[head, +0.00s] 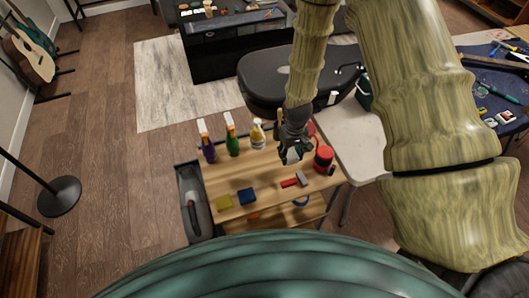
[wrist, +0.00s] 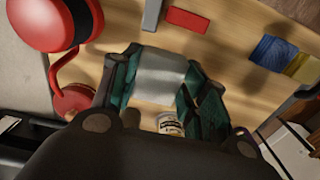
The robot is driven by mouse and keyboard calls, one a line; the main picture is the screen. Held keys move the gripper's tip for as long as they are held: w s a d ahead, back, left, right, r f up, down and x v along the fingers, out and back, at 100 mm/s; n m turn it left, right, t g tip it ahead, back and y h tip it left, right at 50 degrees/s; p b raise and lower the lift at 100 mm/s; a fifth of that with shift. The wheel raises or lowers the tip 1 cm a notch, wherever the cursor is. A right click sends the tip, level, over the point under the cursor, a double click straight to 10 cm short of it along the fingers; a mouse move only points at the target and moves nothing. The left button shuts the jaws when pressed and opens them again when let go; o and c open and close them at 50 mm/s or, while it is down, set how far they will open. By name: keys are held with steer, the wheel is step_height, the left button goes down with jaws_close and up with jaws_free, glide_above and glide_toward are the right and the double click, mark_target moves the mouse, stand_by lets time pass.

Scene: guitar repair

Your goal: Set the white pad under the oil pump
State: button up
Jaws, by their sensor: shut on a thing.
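The white pad (wrist: 160,72) is held between the green-black fingers of my gripper (wrist: 158,82). In the head view the pad (head: 291,156) shows as a pale patch at the tip of my gripper (head: 290,150), over the back right of the wooden cart top. A red can with a curved red tube, which looks like the oil pump (wrist: 75,101), stands left of my gripper in the wrist view. In the head view it is mostly hidden behind my gripper. How high the pad is above the wood is hard to tell.
A red cylinder with a dark band (head: 323,157) stands close to the right of my gripper. Spray bottles (head: 231,138) line the back left. A yellow block (head: 218,202), a blue block (head: 246,195) and a red-handled tool (head: 295,181) lie in front. The left-middle wood is clear.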

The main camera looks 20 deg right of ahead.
steer(key=w+a, duration=0.2)
steer(key=w+a+b, duration=0.1)
steer(key=w+a, duration=0.1)
steer(key=a, duration=0.1)
steer(key=w+a+f, duration=0.1)
steer(key=w+a, duration=0.1)
steer(key=w, duration=0.1)
steer(key=shift+a+b, duration=0.25)
steer(key=shift+b, duration=0.05)
steer(key=shift+f+b, duration=1)
steer(key=shift+f, duration=0.75)
steer(key=shift+f, duration=0.1)
steer(key=shift+f, duration=0.35)
steer(key=shift+f+b, duration=0.15)
steer(key=shift+b, duration=0.2)
steer(key=o, duration=0.8)
steer(key=shift+c, duration=0.2)
